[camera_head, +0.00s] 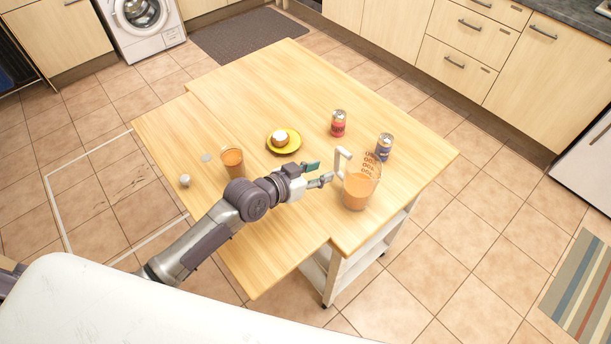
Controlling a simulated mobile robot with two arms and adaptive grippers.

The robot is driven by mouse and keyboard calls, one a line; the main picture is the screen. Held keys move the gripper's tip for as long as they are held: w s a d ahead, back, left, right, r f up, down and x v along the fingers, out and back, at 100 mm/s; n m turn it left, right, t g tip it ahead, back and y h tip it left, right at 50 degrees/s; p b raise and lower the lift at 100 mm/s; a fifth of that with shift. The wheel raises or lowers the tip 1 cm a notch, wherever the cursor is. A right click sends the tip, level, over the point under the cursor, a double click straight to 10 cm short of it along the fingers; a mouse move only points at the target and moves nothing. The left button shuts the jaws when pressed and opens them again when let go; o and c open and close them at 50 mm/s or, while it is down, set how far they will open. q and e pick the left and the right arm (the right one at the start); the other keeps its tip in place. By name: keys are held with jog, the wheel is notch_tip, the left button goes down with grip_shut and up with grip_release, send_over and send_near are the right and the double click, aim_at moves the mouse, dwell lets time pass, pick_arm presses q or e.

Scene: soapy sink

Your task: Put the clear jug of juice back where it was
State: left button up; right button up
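The clear jug (361,184) stands upright near the right front edge of the wooden table, partly filled with orange juice. Its white handle (343,155) points left, toward my arm. My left gripper (322,173) is just left of the jug, by the lower end of the handle. Its fingers are apart, with a green pad showing on the far one. I see no grip on the handle; whether a fingertip touches it I cannot tell. My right gripper is out of view.
A glass of orange drink (232,160) stands close beside my forearm. A yellow plate (292,146) with a cake lies mid-table. A red can (338,124) and a dark can (384,146) stand behind the jug. A small whitish object (184,180) lies left. The table's (250,85) far part is clear.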

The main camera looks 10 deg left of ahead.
pick_arm(q)
jog(key=v, duration=0.5)
jog(key=shift+s+a, duration=0.1)
dwell(0.4)
